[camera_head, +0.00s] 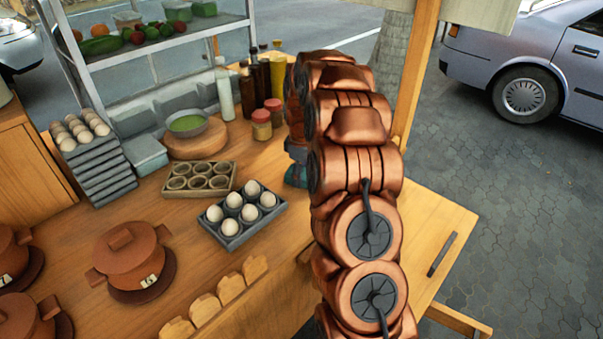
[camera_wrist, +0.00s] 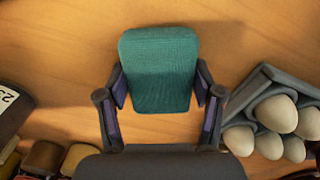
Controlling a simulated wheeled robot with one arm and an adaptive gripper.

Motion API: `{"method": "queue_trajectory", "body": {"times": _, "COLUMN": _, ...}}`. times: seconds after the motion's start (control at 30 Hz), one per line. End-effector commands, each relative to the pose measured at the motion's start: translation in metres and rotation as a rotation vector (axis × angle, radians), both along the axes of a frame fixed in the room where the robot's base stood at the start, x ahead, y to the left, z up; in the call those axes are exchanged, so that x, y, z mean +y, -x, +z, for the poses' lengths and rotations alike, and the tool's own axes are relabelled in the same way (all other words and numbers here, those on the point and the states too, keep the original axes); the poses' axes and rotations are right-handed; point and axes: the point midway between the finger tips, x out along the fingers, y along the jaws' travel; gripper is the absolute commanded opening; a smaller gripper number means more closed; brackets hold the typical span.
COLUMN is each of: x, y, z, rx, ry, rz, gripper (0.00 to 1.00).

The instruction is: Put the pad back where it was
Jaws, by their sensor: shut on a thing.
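The green cloth-textured pad (camera_wrist: 160,62) is upright in the wrist view, between the two fingers of my gripper (camera_wrist: 160,88). The fingers are shut on its left and right sides. Wooden tabletop shows around the pad, with a shadow to its right. I cannot tell whether the pad touches the table. In the head view my arm hides most of my gripper. Only a small blue-teal part shows at the arm's left edge, above the table (camera_head: 278,232).
A grey egg tray (camera_head: 238,240) stands close by on the left; it also shows right of the pad in the wrist view (camera_wrist: 237,112). Beyond are an empty tray (camera_head: 170,190), a bowl (camera_head: 187,124), jars and bottles. Clay pots (camera_head: 128,250) stand at the left. The table's right end is mostly clear.

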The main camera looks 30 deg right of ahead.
Motion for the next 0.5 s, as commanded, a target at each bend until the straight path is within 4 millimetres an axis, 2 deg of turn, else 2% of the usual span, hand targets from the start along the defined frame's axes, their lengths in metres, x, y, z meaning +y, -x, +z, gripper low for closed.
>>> {"method": "queue_trajectory", "body": {"times": 0.17, "x": 0.0003, "y": 0.0001, "z": -0.0039, "rx": 0.001, "ry": -0.001, "rz": 0.000, "gripper": 0.29}}
{"method": "queue_trajectory", "body": {"times": 0.2, "x": 0.0003, "y": 0.0001, "z": -0.0042, "rx": 0.001, "ry": -0.001, "rz": 0.000, "gripper": 0.68}}
{"method": "queue_trajectory", "body": {"times": 0.43, "x": 0.0003, "y": 0.0001, "z": -0.0035, "rx": 0.001, "ry": -0.001, "rz": 0.000, "gripper": 0.92}}
{"method": "queue_trajectory", "body": {"times": 0.5, "x": 0.0003, "y": 0.0001, "z": -0.0035, "rx": 0.001, "ry": -0.001, "rz": 0.000, "gripper": 0.92}}
